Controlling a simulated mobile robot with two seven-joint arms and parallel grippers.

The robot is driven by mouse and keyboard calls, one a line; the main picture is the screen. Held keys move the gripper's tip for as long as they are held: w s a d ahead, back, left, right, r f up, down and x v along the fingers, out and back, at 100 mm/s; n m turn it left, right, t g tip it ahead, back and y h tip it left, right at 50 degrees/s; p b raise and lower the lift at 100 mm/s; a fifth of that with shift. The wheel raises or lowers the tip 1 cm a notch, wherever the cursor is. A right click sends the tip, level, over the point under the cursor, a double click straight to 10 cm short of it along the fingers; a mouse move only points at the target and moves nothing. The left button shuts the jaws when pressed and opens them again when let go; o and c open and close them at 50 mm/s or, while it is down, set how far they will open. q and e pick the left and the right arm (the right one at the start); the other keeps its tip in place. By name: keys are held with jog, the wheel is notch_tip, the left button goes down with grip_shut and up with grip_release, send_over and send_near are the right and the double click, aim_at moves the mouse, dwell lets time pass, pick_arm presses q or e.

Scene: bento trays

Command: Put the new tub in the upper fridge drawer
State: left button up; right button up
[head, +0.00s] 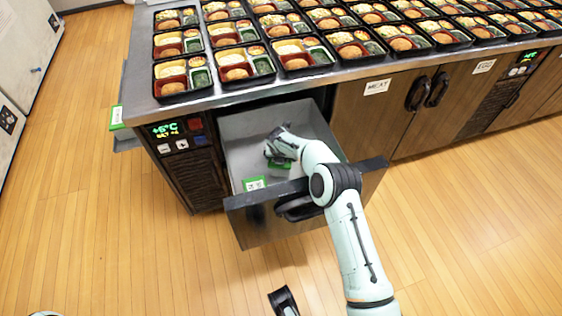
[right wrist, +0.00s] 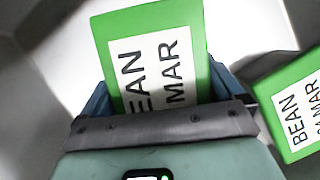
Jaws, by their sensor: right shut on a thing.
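My right gripper (head: 277,153) reaches down into the open upper drawer (head: 236,127) under the counter. It is shut on a green tub with a white label (head: 280,165).
The drawer front (head: 245,222) with its dark handle stands pulled out, my right arm passing over it. Several bento trays (head: 240,66) cover the counter. The drawer's back is bare.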

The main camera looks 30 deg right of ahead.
notch_tip(320, 180, down, 3)
jog(key=shift+f, duration=0.1)
pick_arm(q)
jog(key=shift+w+a+f, duration=0.2)
jog(key=shift+w+f, duration=0.1)
jog(key=shift+w, duration=0.1)
pick_arm(e)
jog(key=shift+b, duration=0.3)
jog(key=o, duration=0.9)
pick_arm(q)
jog(key=shift+g+h, duration=0.3)
jog(key=shift+g, duration=0.3)
jog(key=s+r+p, duration=0.1)
jog(key=s+d+r+p, duration=0.1)
jog(key=s, duration=0.1)
jog(key=s+d+r+p, duration=0.1)
jog(key=shift+s+r, duration=0.15)
jog(key=shift+r, duration=0.05)
pick_arm(e)
jog(key=v, duration=1.2)
jog(key=shift+d, duration=0.15)
